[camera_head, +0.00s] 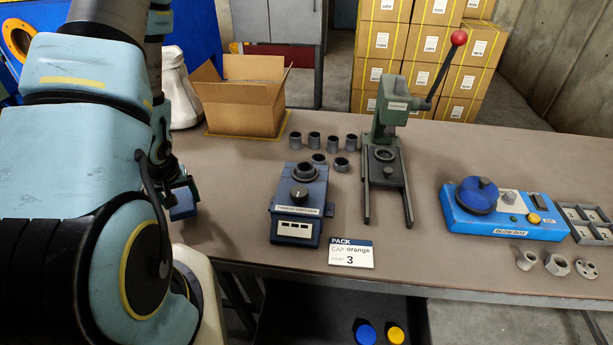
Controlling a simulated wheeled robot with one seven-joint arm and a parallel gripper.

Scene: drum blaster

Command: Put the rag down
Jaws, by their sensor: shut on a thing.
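My gripper (180,187) is at the left end of the bench, mostly hidden behind my own arm. It points down and is shut on a small dark blue piece (183,207), which looks like the rag. The blue piece is near the bench's left edge; I cannot tell whether it touches the bench top. Its far side and the fingertips are hard to make out.
On the bench (430,262) are an open cardboard box (240,107), several grey cups, a blue checker device (301,205), a green lever press (388,125), a PACK sign (351,254) and a blue blow-box (500,215). A white container (203,285) stands in front at left.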

